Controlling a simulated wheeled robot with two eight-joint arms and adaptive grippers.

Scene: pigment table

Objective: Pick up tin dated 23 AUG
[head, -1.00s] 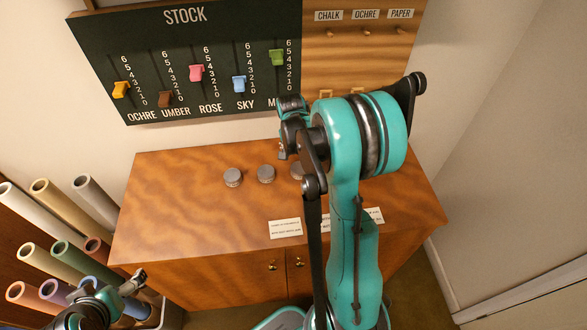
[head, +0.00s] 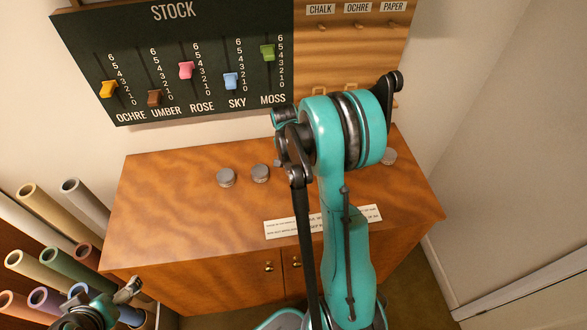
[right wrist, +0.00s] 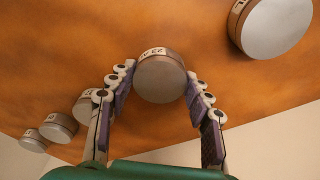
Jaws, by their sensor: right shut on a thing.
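In the right wrist view, a round grey tin (right wrist: 162,78) with a pale label is between the fingers of my right gripper (right wrist: 160,72). Its label shows an upside-down "23" and part of a word starting with A. My right gripper is shut on this tin, with a fingertip at each side. In the head view my right arm hides this gripper and the held tin. I cannot tell whether the tin is off the tabletop. My left gripper (head: 128,291) is at the lower left of the head view, away from the tins; its jaws are too small to judge.
Other tins stand on the wooden cabinet top (head: 165,215): two at left (head: 226,177) (head: 260,173), one at right (head: 389,156). A larger-looking tin (right wrist: 272,24) is beside the held one. A printed card (head: 285,228) lies at the front edge. Paper rolls (head: 62,262) stand at left.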

